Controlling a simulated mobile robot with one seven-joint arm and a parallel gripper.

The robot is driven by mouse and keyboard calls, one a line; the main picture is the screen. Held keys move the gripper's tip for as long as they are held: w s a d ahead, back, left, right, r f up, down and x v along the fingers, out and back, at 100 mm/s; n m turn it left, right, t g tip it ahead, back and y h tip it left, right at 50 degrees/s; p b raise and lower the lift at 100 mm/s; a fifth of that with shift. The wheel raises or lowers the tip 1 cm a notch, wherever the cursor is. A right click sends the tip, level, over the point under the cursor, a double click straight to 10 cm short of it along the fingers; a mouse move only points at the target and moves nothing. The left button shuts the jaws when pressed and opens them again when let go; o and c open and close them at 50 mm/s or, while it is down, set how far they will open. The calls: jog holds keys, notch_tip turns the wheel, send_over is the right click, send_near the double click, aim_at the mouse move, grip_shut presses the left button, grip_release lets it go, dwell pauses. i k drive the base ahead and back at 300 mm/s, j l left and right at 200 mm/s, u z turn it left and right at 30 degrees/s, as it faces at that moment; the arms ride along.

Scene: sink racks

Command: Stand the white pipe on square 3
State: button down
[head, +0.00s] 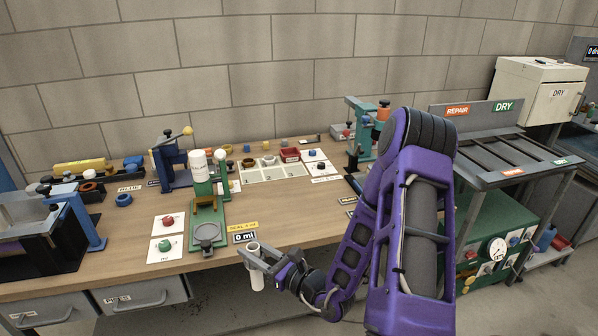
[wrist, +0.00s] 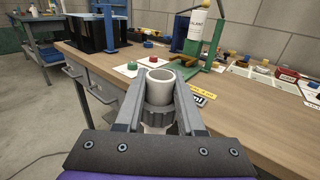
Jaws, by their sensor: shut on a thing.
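The white pipe (head: 257,281) is upright between the fingers of my gripper (head: 259,258), in front of the bench's front edge and apart from the bench top. In the wrist view, the pipe's open round top (wrist: 161,76) shows between the two grey fingers of my gripper (wrist: 158,100), with a grey ribbed collar just below it. A row of pale squares (head: 262,177) lies at the back middle of the bench, with small rings and a red tray on some. Their numbers are too small to read, so I cannot tell which is square 3.
A green dispenser stand (head: 221,190) with a white bottle and a 0 ml display (head: 245,237) stand near the pipe. Red (head: 168,221) and green (head: 164,244) buttons sit to the left. Bare wood (head: 300,215) lies between the display and the squares. A blue press (head: 172,165) stands behind.

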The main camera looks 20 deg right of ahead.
aim_at(295, 171)
jog(key=l+u, duration=0.1)
jog(key=l, duration=0.3)
jog(key=k+l, duration=0.15)
jog(key=l, duration=0.25)
jog(key=k+l+u, duration=0.15)
jog(key=l, duration=0.25)
jog(key=i, duration=0.05)
